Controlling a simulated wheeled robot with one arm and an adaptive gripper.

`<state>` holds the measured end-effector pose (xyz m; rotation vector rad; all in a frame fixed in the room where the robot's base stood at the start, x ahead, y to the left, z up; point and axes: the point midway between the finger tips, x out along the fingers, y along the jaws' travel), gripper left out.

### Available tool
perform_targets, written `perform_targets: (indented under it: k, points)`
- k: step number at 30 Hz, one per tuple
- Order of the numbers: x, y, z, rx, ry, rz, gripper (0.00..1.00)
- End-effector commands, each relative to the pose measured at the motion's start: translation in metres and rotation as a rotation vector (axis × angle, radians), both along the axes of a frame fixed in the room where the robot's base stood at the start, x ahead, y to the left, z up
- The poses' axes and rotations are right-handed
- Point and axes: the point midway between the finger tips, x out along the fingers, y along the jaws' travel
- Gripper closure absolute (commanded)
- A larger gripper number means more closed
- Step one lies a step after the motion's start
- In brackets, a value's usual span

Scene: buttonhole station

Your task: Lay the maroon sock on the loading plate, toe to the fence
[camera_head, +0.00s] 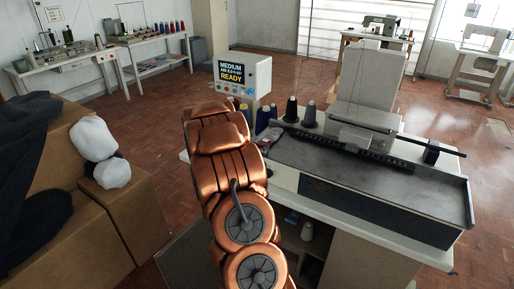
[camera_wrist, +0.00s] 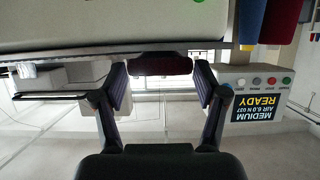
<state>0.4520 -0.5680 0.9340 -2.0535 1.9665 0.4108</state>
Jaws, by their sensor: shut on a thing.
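In the wrist view my gripper (camera_wrist: 161,82) has its two dark fingers on either side of a dark maroon bundle, the maroon sock (camera_wrist: 161,64). It is held at the fingertips, and only a short rounded part of it shows. Its toe cannot be made out. In the head view my copper arm hides the gripper and sock. The grey flat plate (camera_head: 350,178) on the machine table looks like the loading plate. A long dark toothed bar (camera_head: 352,148) along its back may be the fence.
A control box (camera_head: 244,76) reading "MEDIUM READY" stands behind my arm; it also shows inverted in the wrist view (camera_wrist: 262,98). Dark thread cones (camera_head: 309,114) stand left of the machine. Cardboard boxes (camera_head: 80,235) with dark cloth and white bundles (camera_head: 93,138) are at left. Floor behind is open.

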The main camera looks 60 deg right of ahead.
Motion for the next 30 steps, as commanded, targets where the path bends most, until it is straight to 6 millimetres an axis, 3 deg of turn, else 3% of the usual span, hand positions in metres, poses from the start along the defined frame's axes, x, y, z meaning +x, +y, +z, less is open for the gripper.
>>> perform_targets:
  k: [13,14,21,30]
  points:
    - [-0.0003,0.0000,-0.0078,0.000,-0.002,-0.001,0.52]
    - [-0.0003,-0.0001,-0.0079,0.000,-0.001,-0.002,0.27]
    - [-0.0003,-0.0001,-0.0073,0.000,-0.002,-0.001,0.03]
    - [-0.0003,-0.0001,-0.0069,0.000,-0.002,-0.001,0.03]
